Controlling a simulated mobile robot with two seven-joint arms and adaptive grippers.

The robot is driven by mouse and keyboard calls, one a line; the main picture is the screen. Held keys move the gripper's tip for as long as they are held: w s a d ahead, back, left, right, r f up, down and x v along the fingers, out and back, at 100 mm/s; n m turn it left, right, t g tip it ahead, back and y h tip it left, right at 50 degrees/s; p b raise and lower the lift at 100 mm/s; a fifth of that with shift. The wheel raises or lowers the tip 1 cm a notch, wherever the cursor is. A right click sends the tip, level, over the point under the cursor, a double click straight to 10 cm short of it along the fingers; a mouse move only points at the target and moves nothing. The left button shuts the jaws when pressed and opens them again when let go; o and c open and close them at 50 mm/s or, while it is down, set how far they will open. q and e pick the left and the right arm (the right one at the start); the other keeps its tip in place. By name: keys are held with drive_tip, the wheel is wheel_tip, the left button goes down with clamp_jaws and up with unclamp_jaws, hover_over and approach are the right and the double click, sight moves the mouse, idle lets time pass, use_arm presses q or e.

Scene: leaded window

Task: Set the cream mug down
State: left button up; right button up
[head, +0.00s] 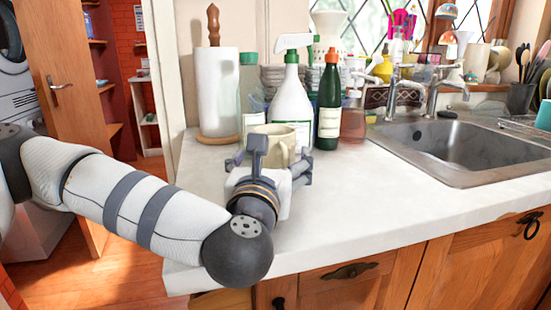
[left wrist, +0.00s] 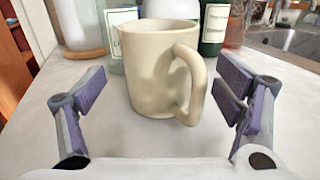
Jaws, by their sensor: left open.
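The cream mug (left wrist: 152,75) stands upright on the white counter (head: 388,196), its handle turned to the right and toward me in the left wrist view. In the head view the mug (head: 283,133) is partly hidden behind my left gripper (head: 269,165). My left gripper is open, with one finger on each side of the mug and gaps between the fingers and the mug. It also shows in the left wrist view (left wrist: 163,102). My right gripper is not in view.
Close behind the mug stand a white spray bottle (head: 292,105), a dark green bottle (head: 328,110) and a pink bottle (head: 353,122). A paper towel roll (head: 217,95) is at the back left. The sink (head: 455,147) is on the right. The counter's front right is clear.

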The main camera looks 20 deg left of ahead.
sight(271, 156)
use_arm(q)
drive_tip(key=x, duration=0.3)
drive_tip(key=shift+w+a, duration=0.1)
drive_tip(key=shift+w, duration=0.15)
drive_tip(key=shift+r, duration=0.1)
drive_tip(key=c, duration=1.7)
